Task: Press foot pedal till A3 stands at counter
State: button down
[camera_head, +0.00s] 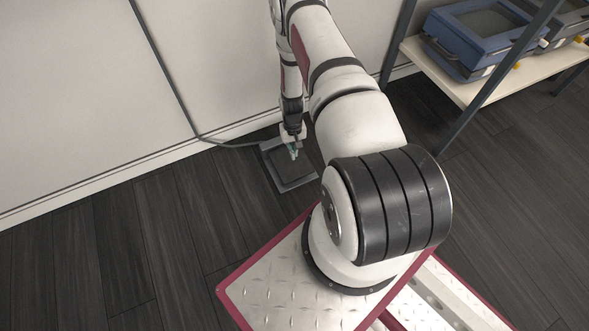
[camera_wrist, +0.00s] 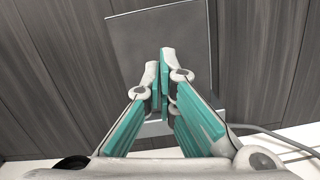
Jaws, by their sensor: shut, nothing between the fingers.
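The foot pedal (camera_head: 292,172) is a flat dark grey plate on a grey base on the floor near the wall. A cable runs from it to the wall. In the wrist view the pedal's dark plate (camera_wrist: 165,30) lies beyond the fingertips. My gripper (camera_head: 295,153) points down over the pedal's wall-side part, and its teal fingers (camera_wrist: 164,88) are shut with nothing between them. I cannot tell whether the fingertips touch the plate. No garment, A3 label or counter is in view.
A shelf (camera_head: 445,78) with blue bins (camera_head: 480,35) stands at the upper right on dark posts. The white wall (camera_head: 80,100) runs behind the pedal, with a grey cable (camera_head: 172,70) down it. The dark wooden floor (camera_head: 130,240) is clear at the left.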

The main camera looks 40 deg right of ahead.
aim_at(295, 168)
jog(key=shift+f, duration=0.15)
jog(key=f+b, duration=0.1)
jog(key=f, duration=0.1)
jog(key=f+b, duration=0.1)
jog(key=f, duration=0.1)
jog(key=f+b, duration=0.2)
jog(key=shift+s+a+f, duration=0.15)
jog(key=shift+s+f, duration=0.05)
jog(key=shift+s, duration=0.1)
jog(key=shift+f, duration=0.15)
